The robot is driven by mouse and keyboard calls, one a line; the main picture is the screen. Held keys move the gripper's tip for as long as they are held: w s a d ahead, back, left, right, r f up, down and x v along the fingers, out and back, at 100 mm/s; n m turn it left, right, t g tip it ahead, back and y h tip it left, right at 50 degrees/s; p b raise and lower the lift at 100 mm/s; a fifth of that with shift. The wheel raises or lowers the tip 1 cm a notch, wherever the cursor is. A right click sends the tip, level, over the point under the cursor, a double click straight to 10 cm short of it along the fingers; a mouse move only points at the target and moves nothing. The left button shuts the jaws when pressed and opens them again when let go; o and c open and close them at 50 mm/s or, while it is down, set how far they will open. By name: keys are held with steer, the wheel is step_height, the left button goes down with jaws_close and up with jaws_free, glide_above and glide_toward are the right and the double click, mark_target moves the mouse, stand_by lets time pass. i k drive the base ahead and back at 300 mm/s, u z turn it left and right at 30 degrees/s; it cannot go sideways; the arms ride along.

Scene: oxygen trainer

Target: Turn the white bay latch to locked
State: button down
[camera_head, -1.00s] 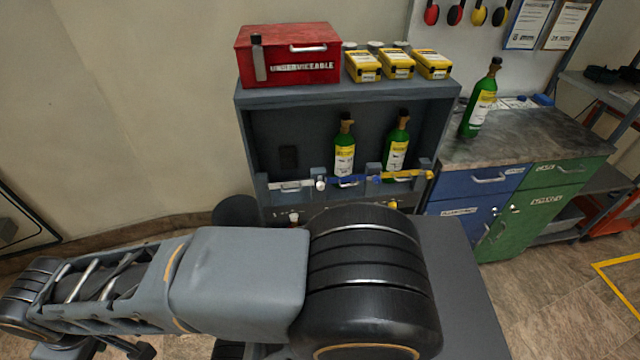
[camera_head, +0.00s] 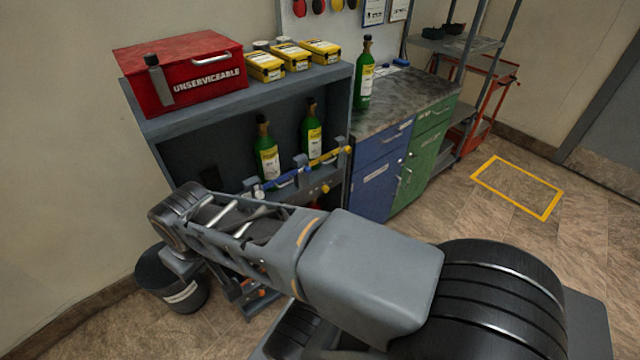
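The white bay latch (camera_head: 258,191) is at the left bay of the grey bottle rack (camera_head: 232,100). Only its small white knob end shows; my arm covers the rest, so I cannot tell how it is turned. The blue latch (camera_head: 288,178) crosses in front of the middle bay. The yellow latch (camera_head: 333,156) crosses in front of the right bay. Green bottles stand behind them, one (camera_head: 267,152) in the middle bay and one (camera_head: 312,135) in the right bay. The left bay looks dark, with no bottle visible. My gripper is not identifiable in view.
A red box (camera_head: 205,85) marked UNSERVICEABLE and yellow cases (camera_head: 292,56) sit on the rack. A black bin (camera_head: 180,290) stands at lower left. A workbench (camera_head: 395,110) with a green bottle (camera_head: 364,75) is to the right.

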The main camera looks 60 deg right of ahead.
mark_target(259, 194)
steer(key=z, duration=1.05)
steer(key=k, duration=0.8)
steer(key=u, duration=0.65)
steer(key=i, duration=0.5)
steer(key=z, duration=0.05)
